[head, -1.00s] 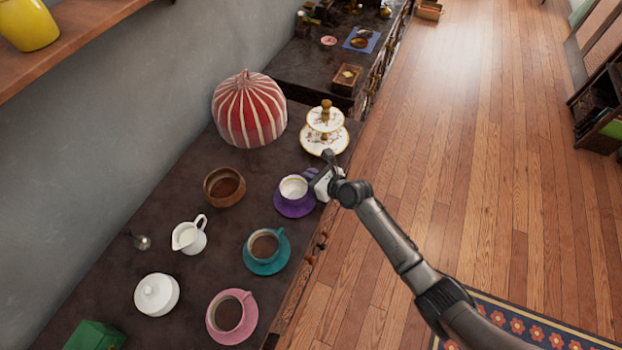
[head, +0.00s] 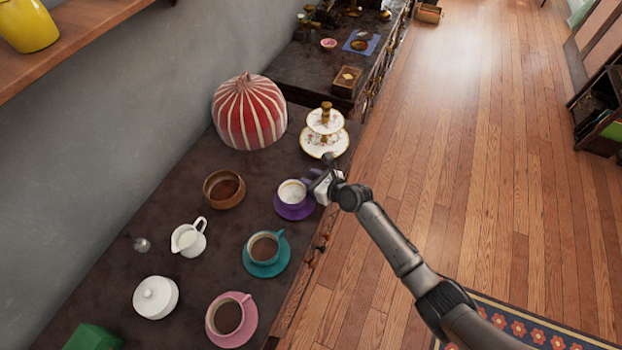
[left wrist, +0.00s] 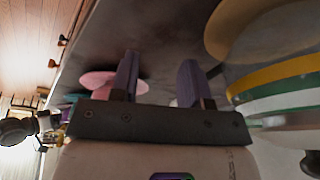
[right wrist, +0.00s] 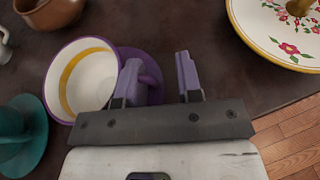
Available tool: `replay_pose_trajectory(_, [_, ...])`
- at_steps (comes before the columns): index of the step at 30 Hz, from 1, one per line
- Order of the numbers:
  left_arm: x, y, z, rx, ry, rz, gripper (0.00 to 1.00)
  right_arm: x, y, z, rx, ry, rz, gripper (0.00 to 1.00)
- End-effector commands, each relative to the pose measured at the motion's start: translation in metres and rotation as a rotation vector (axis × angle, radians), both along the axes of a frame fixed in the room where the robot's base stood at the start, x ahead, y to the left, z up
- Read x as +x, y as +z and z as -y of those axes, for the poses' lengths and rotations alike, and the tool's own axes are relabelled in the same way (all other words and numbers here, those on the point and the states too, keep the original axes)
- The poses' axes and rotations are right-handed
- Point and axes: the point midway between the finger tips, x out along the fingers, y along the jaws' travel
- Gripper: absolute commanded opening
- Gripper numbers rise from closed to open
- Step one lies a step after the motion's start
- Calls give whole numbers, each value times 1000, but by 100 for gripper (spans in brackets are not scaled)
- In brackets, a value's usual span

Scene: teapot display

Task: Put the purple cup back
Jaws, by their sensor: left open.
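The purple cup (head: 292,190), white inside with a yellow band, is upright over its purple saucer (head: 297,214) near the table's right edge. In the right wrist view the cup (right wrist: 82,82) is at the left, overlapping the saucer (right wrist: 152,62); I cannot tell exactly how it seats. My right gripper (head: 318,184) is at the handle side. Its fingers (right wrist: 160,72) are apart, with the purple handle partly hidden behind the left finger. My left gripper (left wrist: 157,72) is open and empty, away from the cup, and is not in the head view.
A teal cup (head: 264,247) and a pink cup (head: 228,317) stand nearer on their saucers. A wooden bowl (head: 223,188) and white jug (head: 189,239) are left of the purple cup. A tiered floral stand (head: 322,140) is close behind my right gripper.

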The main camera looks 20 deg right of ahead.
Motion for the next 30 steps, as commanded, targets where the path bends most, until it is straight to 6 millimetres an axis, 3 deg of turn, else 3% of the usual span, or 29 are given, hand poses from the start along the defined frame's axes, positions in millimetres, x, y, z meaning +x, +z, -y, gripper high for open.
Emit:
replay_pose_trajectory(5, [0,10,0,0,0,0,43,-12,11,8,0,-1,0,33])
replay_pose_trajectory(19, [0,39,4,-12,8,0,43,-79,41,45,0,0,-1,33])
replay_pose_trajectory(30, [0,43,3,-11,7,0,43,-96,49,55,0,0,1,33])
